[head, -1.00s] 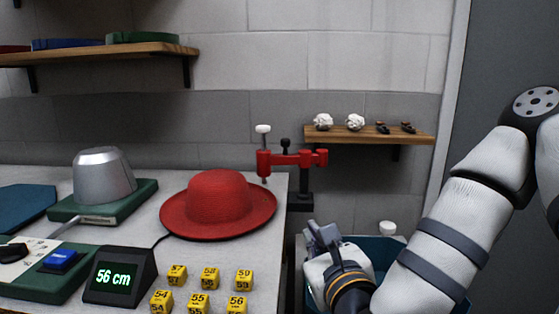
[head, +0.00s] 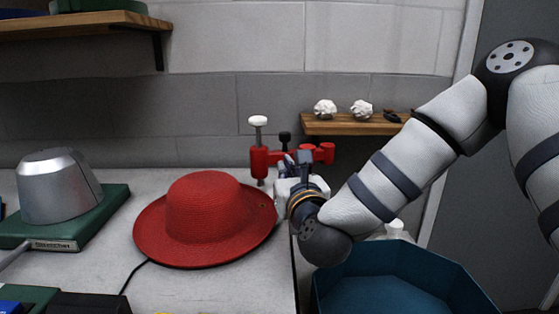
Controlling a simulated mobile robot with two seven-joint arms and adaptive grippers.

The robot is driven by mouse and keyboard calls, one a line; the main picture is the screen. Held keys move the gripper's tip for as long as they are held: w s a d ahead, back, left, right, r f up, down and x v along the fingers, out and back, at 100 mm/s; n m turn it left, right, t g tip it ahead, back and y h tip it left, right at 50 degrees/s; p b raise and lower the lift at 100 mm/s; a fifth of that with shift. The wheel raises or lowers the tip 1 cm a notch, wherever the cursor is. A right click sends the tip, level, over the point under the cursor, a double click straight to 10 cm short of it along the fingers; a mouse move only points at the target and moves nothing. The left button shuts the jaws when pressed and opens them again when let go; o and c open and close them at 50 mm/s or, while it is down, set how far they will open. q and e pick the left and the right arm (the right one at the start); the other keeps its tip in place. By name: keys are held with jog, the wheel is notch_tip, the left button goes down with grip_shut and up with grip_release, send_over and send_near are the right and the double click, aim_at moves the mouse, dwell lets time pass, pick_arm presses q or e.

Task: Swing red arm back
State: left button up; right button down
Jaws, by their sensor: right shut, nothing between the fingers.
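The red arm (head: 262,160) stands at the back right of the table, behind and to the right of the red hat. It has a white-topped plunger (head: 258,122) at its left end and a black knob (head: 285,137) near its middle. My right gripper (head: 293,162) is shut and empty, in front of the red arm's middle and overlapping it in the view. I cannot tell whether it touches the arm. My wrist hides the post below the arm. My left gripper is out of view.
A red hat (head: 206,215) lies on the table (head: 205,285) left of my right gripper. A metal hat block (head: 58,187) on a green base stands further left. A blue bin (head: 395,258) is below my forearm. A wooden shelf (head: 345,126) is on the wall behind.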

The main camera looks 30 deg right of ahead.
aim_at(277, 156)
jog(key=x, duration=0.5)
jog(key=shift+w, duration=0.1)
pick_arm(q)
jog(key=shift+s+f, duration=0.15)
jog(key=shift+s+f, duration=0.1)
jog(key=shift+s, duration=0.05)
pick_arm(e)
jog(key=shift+w+f, duration=0.1)
jog(key=shift+w, duration=0.05)
